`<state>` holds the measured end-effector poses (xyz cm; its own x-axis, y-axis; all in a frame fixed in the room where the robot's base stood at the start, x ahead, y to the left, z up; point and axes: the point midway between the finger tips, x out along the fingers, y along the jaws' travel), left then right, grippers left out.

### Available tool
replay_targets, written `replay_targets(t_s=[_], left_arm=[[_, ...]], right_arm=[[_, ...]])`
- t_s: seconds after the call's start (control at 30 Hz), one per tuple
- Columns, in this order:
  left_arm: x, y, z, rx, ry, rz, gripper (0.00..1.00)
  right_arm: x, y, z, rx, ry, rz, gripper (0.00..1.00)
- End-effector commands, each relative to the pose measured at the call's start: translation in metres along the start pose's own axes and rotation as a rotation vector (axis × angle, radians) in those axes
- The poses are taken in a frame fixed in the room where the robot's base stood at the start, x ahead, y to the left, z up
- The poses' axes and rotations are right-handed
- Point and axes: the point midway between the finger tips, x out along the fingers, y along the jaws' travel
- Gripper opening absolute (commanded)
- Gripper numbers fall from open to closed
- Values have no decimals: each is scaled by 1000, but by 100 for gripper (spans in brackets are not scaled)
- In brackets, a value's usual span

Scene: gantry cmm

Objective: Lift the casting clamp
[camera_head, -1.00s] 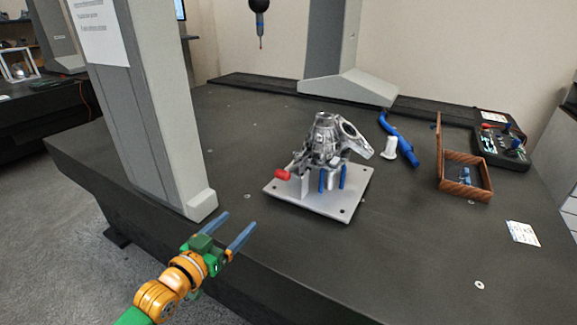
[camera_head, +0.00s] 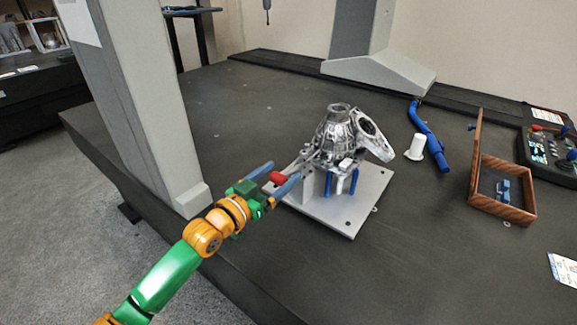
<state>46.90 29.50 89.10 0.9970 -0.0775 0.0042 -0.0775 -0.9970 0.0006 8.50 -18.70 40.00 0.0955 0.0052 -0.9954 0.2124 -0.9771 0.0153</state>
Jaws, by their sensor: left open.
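The casting clamp shows as a red-tipped handle (camera_head: 278,178) at the left side of the silver casting (camera_head: 338,135). The casting stands on a light grey fixture plate (camera_head: 345,215) with blue posts beneath it. My left gripper (camera_head: 279,178) is open, and its two blue fingers lie on either side of the red tip in the picture. I cannot tell whether either finger touches it. The rest of the clamp is partly hidden by the finger and the casting. My right gripper is not in view.
A grey gantry column (camera_head: 150,100) stands close to the left of my arm. A white cylinder (camera_head: 415,148), a blue bent arm (camera_head: 430,138), an open wooden box (camera_head: 500,200) and a control panel (camera_head: 552,150) are to the right. The dark table front is clear.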

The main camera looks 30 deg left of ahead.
Motion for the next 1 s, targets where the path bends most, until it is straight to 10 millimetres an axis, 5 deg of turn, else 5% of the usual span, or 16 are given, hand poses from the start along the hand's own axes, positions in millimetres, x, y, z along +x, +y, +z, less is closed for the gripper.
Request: replay_targets(t_s=[0.2, 0.53, 0.83, 1.0], left_arm=[[26, 0, -1, 0, 2, 0, 82], [31, 0, 0, 1, 0, 0, 82], [31, 0, 0, 1, 0, 0, 2], [31, 0, 0, 1, 0, 0, 0]], right_arm=[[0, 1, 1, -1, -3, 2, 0], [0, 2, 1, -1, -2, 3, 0], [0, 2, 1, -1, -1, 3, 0], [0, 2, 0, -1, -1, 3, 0]])
